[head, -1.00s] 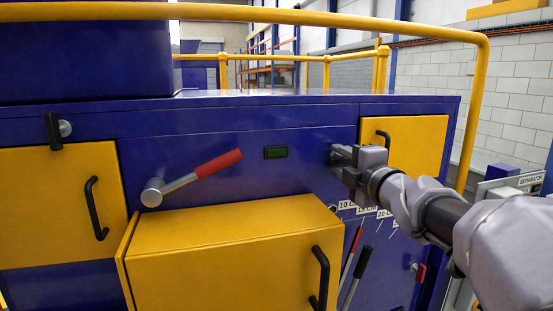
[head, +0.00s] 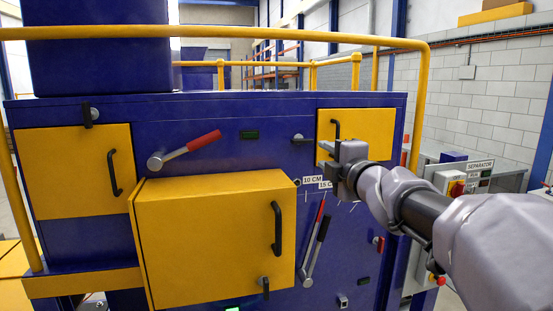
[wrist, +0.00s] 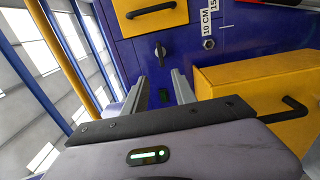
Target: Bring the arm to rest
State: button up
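My gripper (head: 325,157) is at the end of my outstretched arm, in front of the blue machine (head: 225,120). In the wrist view my gripper's two fingers (wrist: 160,96) stand apart with nothing between them. Beyond them, a black turn latch (wrist: 160,50) sits on the blue panel beside a yellow door with a black handle. In the head view this latch (head: 302,139) shows just left of the gripper, apart from it. The small yellow door (head: 366,125) is behind the gripper and partly hidden by it.
A large yellow box door (head: 205,235) juts out at lower centre. A red-handled lever (head: 190,147) and two more levers (head: 316,240) stick out from the panel. A yellow rail (head: 421,100) curves around the machine. A separator control box (head: 455,184) stands at right, near my arm.

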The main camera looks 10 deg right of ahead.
jog(key=s+a+f+m+g, duration=0.4)
jog(key=s+f+m, duration=0.3)
jog(key=s+f, duration=0.2)
jog(key=s+a+f+m+g+y, duration=0.1)
jog(key=s+a+f+m+g, duration=0.3)
jog(key=s, duration=1)
jog(key=s+a+f+m+g, duration=0.4)
jog(key=s+a+f+m, duration=0.4)
jog(key=s+f+m, duration=0.3)
notch_tip(320, 180, down, 3)
jog(key=shift+s+r+m, duration=0.1)
jog(key=shift+s+m, duration=0.05)
jog(key=shift+m, duration=0.25)
